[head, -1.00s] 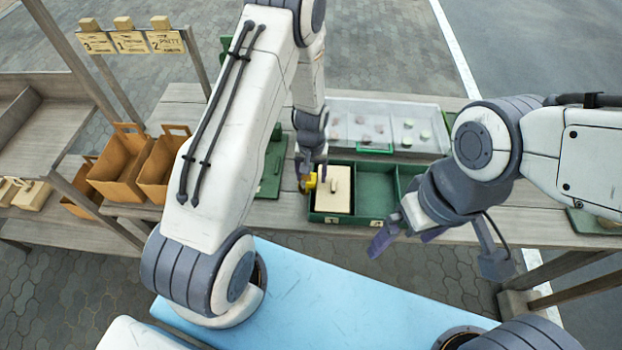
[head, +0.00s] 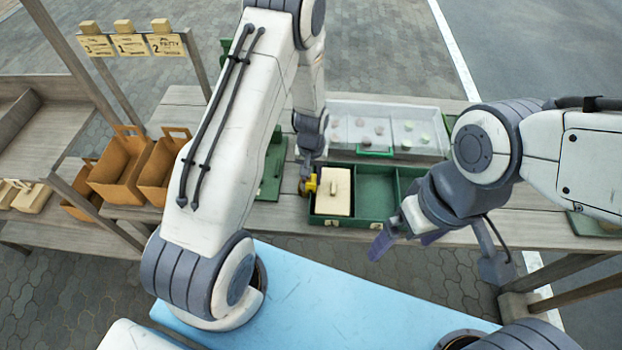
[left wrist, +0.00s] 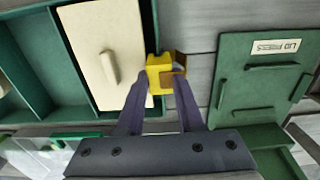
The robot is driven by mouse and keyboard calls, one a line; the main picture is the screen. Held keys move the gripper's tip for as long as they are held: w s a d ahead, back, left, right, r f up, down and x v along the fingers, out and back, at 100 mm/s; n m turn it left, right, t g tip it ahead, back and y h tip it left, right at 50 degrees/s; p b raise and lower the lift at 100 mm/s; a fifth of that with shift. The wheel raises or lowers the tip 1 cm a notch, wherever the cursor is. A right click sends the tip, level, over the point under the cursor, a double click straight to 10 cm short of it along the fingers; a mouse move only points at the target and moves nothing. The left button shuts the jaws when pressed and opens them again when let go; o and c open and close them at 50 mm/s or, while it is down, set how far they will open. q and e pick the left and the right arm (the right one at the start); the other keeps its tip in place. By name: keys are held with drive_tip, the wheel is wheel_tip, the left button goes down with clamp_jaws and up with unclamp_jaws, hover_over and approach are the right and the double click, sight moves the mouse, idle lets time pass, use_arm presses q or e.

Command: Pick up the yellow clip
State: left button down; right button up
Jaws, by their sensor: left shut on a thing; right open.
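The yellow clip (left wrist: 160,72) is between the fingertips of my left gripper (left wrist: 158,88) in the left wrist view, with a brown part on its side. In the head view the clip (head: 311,184) is a small yellow patch at the left edge of the green box. My left gripper (head: 306,180) is shut on it there, partly hidden by its own arm. I cannot tell whether the clip still touches the box. My right gripper (head: 402,240) is open and empty, in front of the table's edge.
The green compartment box (head: 376,192) holds a cream lidded block (head: 333,191) in its left part. A clear case (head: 386,126) with small pieces stands behind it. Brown paper bags (head: 122,168) stand at the left.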

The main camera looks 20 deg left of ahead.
sight(311, 178)
use_arm(q)
drive_tip(key=shift+r, duration=0.45)
wheel_tip(311, 178, up, 2)
drive_tip(key=shift+r+b, duration=0.25)
drive_tip(key=shift+b, duration=0.35)
drive_tip(key=s+d+r+p, duration=0.1)
drive_tip(key=d+r, duration=1)
drive_tip(key=shift+s+d+r, duration=0.2)
drive_tip(key=shift+d+r, duration=0.05)
drive_tip(key=shift+d, duration=0.05)
